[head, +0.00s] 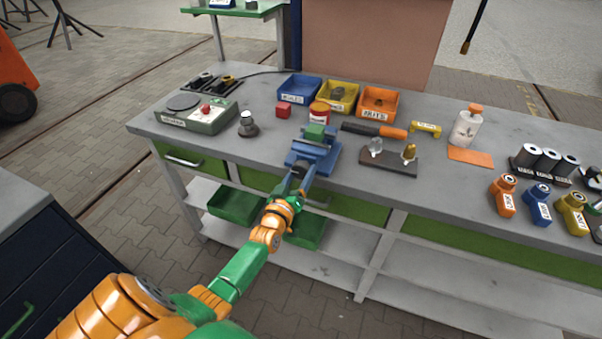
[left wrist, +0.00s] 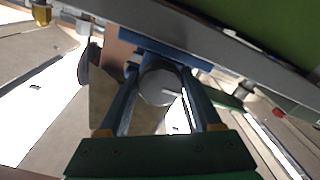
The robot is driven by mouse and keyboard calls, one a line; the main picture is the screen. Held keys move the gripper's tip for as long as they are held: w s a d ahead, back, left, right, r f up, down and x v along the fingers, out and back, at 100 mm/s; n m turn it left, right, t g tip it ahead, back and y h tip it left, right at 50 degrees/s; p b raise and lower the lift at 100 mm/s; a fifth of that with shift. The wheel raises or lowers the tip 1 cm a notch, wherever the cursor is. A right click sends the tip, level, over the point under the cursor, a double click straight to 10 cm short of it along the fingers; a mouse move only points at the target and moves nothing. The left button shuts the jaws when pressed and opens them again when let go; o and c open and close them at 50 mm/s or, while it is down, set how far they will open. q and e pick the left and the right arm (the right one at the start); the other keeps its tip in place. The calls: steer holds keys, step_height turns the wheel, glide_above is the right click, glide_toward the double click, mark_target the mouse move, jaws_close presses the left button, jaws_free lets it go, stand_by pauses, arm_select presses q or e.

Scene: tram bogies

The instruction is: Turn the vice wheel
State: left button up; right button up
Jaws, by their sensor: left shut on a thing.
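The blue vice (head: 318,158) stands at the front edge of the grey workbench, with a green block (head: 315,131) at its jaws. My left gripper (head: 299,178) reaches up to the front of the vice from below. In the left wrist view, the two fingers of my left gripper (left wrist: 160,78) lie on either side of a round grey wheel (left wrist: 160,88) and are shut on it. The blue vice body (left wrist: 165,52) shows behind the wheel. In the head view the wheel is mostly hidden by the gripper. My right gripper is not in view.
Green trays (head: 235,207) sit on the shelf below.

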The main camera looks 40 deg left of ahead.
arm_select(q)
steer(key=shift+a+r+m, duration=0.1)
steer(key=shift+r+m, duration=0.05)
steer(key=shift+m, duration=0.85)
steer(key=o, duration=1.4)
steer(key=p+v, duration=0.1)
steer(key=v, duration=0.6)
